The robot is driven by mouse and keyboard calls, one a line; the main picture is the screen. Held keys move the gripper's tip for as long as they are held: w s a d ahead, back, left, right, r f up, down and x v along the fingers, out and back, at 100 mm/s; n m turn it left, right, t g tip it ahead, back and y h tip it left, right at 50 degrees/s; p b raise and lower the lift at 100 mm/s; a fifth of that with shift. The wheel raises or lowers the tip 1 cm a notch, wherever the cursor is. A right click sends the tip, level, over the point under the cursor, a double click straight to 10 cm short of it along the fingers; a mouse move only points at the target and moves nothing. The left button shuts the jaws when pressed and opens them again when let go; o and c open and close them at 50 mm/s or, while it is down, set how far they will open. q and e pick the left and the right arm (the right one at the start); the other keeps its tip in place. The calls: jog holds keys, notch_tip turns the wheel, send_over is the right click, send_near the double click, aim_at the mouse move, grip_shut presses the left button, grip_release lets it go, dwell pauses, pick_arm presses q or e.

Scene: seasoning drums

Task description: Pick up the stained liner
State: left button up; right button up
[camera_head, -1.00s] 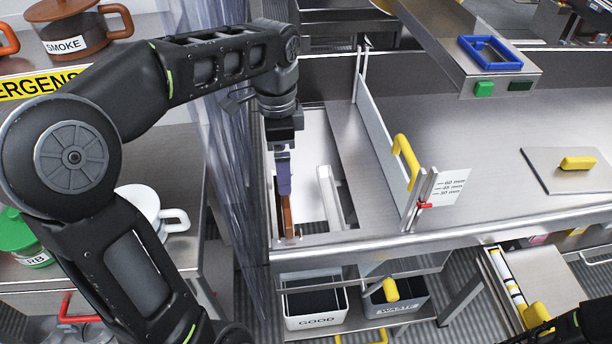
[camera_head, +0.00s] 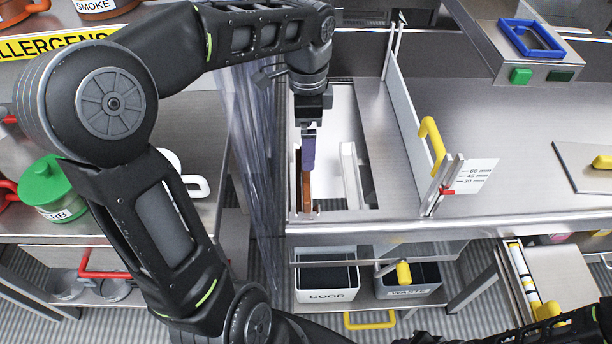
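My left gripper (camera_head: 308,142) points down into a white-floored recess (camera_head: 337,110) in the steel counter. It is seen edge-on, and the gap between its fingers does not show. A purple piece is at its tip, with a narrow orange-brown upright piece (camera_head: 306,190) just below; I cannot tell whether it is gripped. A white bar-like piece (camera_head: 350,175) stands to the right in the recess, apart from the gripper. No stain shows clearly, so I cannot tell which piece is the stained liner. Dark parts of my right arm show at the lower right, without its gripper.
A white divider plate with a yellow handle (camera_head: 432,142) stands right of the recess. A clear strip curtain (camera_head: 250,150) hangs at left. GOOD (camera_head: 327,283) and WASTE (camera_head: 407,280) bins sit below. A drawer (camera_head: 560,275) is open at right. The counter's middle is clear.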

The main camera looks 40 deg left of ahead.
pick_arm(q)
notch_tip(320, 180, down, 5)
jog(key=shift+a+f+p, duration=0.1)
jog(key=shift+p, duration=0.3)
jog(key=shift+c, duration=0.3)
jog(key=c, duration=1.7)
jog(key=shift+r, duration=0.2)
jog(key=shift+c, duration=0.2)
notch_tip(320, 180, up, 10)
jog(key=shift+f+b, duration=0.1)
jog(key=shift+b, duration=0.2)
